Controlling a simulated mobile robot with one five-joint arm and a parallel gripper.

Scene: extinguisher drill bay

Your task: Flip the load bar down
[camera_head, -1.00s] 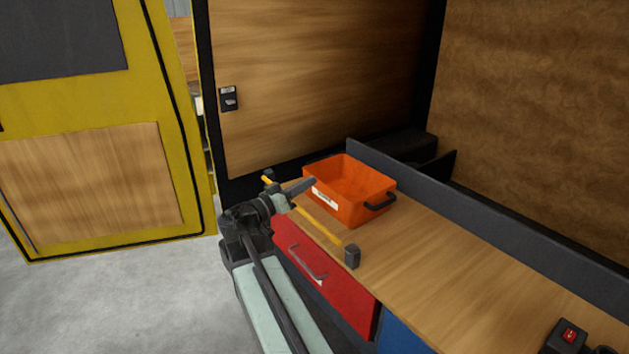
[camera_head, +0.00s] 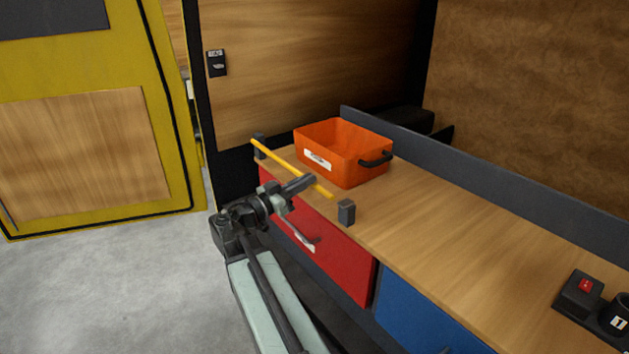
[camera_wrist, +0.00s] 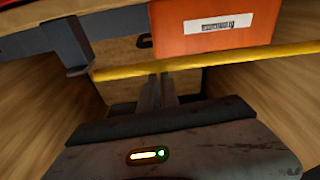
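The load bar (camera_head: 283,160) is a thin yellow bar along the counter's front edge, in front of an orange bin (camera_head: 345,165). It runs between a dark left post (camera_head: 259,146) and a dark right post (camera_head: 346,212). In the wrist view the bar (camera_wrist: 225,60) crosses the picture below the bin's white label. My gripper (camera_head: 303,183) is just on the front side of the bar, near its right half, above the red drawer. Its dark fingers (camera_wrist: 163,92) lie close together with nothing visible between them. Whether they touch the bar is unclear.
The wooden counter (camera_head: 440,230) is clear right of the bin up to a red-switch box (camera_head: 583,292). A red drawer (camera_head: 325,245) with a handle and a blue drawer (camera_head: 415,315) are below. A yellow door (camera_head: 150,60) stands left over open grey floor.

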